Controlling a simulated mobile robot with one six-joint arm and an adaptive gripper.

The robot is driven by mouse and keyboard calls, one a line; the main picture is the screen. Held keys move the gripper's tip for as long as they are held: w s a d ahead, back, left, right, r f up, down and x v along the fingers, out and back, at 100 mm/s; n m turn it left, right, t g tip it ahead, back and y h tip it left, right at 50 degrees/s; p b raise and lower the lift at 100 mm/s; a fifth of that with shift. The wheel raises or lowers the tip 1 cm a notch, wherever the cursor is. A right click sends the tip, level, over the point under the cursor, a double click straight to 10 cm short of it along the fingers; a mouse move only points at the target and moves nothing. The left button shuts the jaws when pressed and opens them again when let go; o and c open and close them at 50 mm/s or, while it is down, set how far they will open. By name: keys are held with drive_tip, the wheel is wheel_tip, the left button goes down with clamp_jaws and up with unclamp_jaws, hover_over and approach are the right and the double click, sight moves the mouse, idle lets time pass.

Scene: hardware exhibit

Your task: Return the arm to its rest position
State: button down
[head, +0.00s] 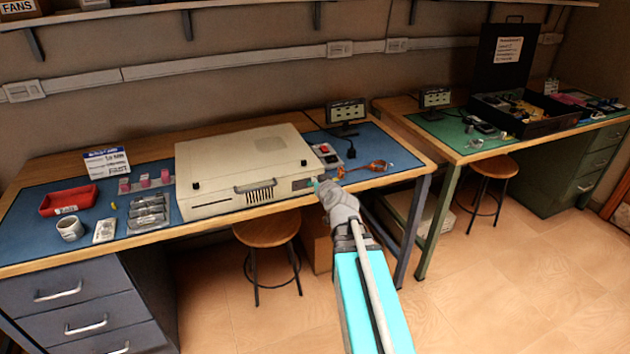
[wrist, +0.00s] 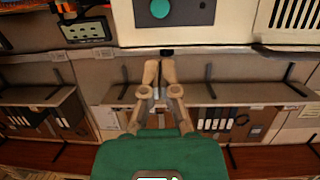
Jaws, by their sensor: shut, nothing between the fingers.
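My arm reaches up from the bottom of the head view, teal below and grey near the wrist. My gripper (head: 318,183) is in front of the right end of a beige computer case (head: 245,160) on the left bench. The wrist view is upside down and shows my gripper's two tan fingers (wrist: 159,72) shut with nothing between them. The front of the case (wrist: 235,25), with a round teal spot and vent slots, spans the top there. I cannot tell whether the fingertips touch the case.
A stool (head: 267,232) stands below. A second bench with a green mat (head: 447,128) is at right. Open floor (head: 500,290) lies at lower right.

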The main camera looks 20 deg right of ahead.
drive_tip(key=shift+s, duration=0.1)
idle(0.4)
drive_tip(key=s+a+f+n+g+y, duration=0.1)
drive_tip(key=s+a+f+g+y, duration=0.2)
drive_tip(key=a, duration=0.4)
drive_tip(key=s+a+f+n+g+y, duration=0.1)
drive_tip(key=s+a+f+g, duration=0.1)
drive_tip(key=a+f+g, duration=0.35)
drive_tip(key=s+a+f+g+h, duration=0.1)
drive_tip(key=s+a+f+g, duration=0.2)
drive_tip(key=s, duration=0.3)
drive_tip(key=s+a+f+g+h, duration=0.1)
drive_tip(key=s+a+f+g, duration=0.1)
drive_tip(key=s+a+g, duration=0.3)
wheel_tip(320, 180, up, 15)
drive_tip(key=s+d+t+p, duration=0.1)
drive_tip(key=p, duration=1.4)
drive_tip(key=shift+s+m+t, duration=0.3)
drive_tip(key=shift+m+t, duration=0.05)
drive_tip(key=shift+m, duration=0.05)
drive_tip(key=shift+a, duration=0.15)
